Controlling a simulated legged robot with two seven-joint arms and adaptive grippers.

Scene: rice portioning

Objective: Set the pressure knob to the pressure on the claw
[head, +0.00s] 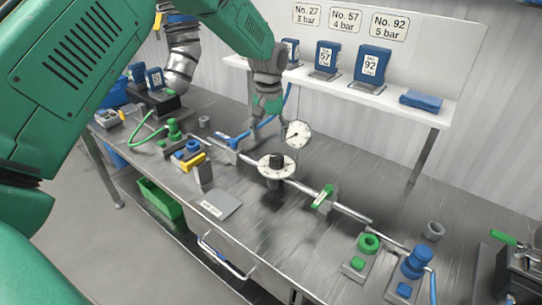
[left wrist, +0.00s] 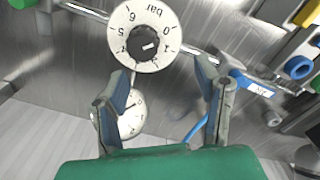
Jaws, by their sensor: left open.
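The pressure knob (head: 276,163) is black and sits on a round white dial on the bench pipe. The left wrist view shows the knob (left wrist: 145,43) from above, its dial figures upside down; its white mark points right, toward the low figures by 0 and 1. My left gripper (head: 268,112) is open and empty above and behind the knob, apart from it. Its two fingers (left wrist: 163,85) spread below the dial in the left wrist view. A round gauge (head: 298,134) stands behind the knob. A numbered blue block (head: 155,78), perhaps the claw, sits at the far left; its label is unreadable. My right gripper is out of view.
Wall signs read No. 27 3 bar, No. 57 4 bar (head: 345,21) and No. 92 5 bar (head: 390,26). Numbered blue blocks (head: 371,65) stand on the white shelf (head: 437,115). Green (head: 323,196) and blue valve handles line the pipe.

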